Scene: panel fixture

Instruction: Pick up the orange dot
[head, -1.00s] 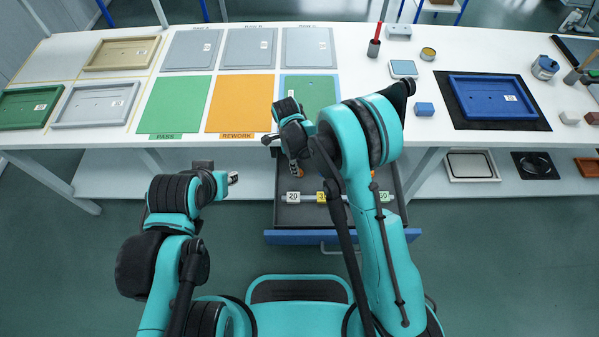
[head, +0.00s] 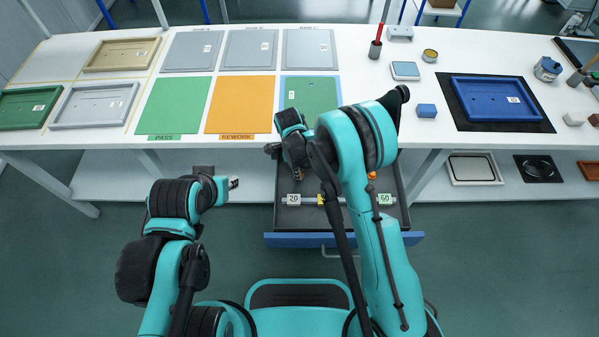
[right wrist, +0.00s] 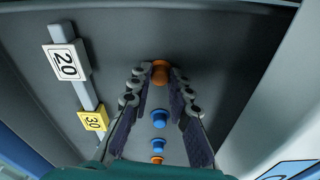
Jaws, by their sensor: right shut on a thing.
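An orange dot (right wrist: 160,72), a small round peg-like piece, sits between the fingertips of my right gripper (right wrist: 160,84) in the right wrist view. The fingers are shut on it. In the head view my right gripper (head: 298,172) is low inside the open drawer (head: 345,239), near its left side; the arm hides part of the drawer. Another orange dot (right wrist: 157,160) lies further along the same row in the wrist view. My left gripper (head: 233,183) is away to the left of the drawer, too small to read its jaws.
Two blue dots (right wrist: 159,118) stand in line between the orange ones. A rail with a white 20 tag (right wrist: 66,62) and a yellow 30 tag (right wrist: 93,120) runs beside them. The green mat (head: 173,105) and orange mat (head: 240,104) on the table are bare.

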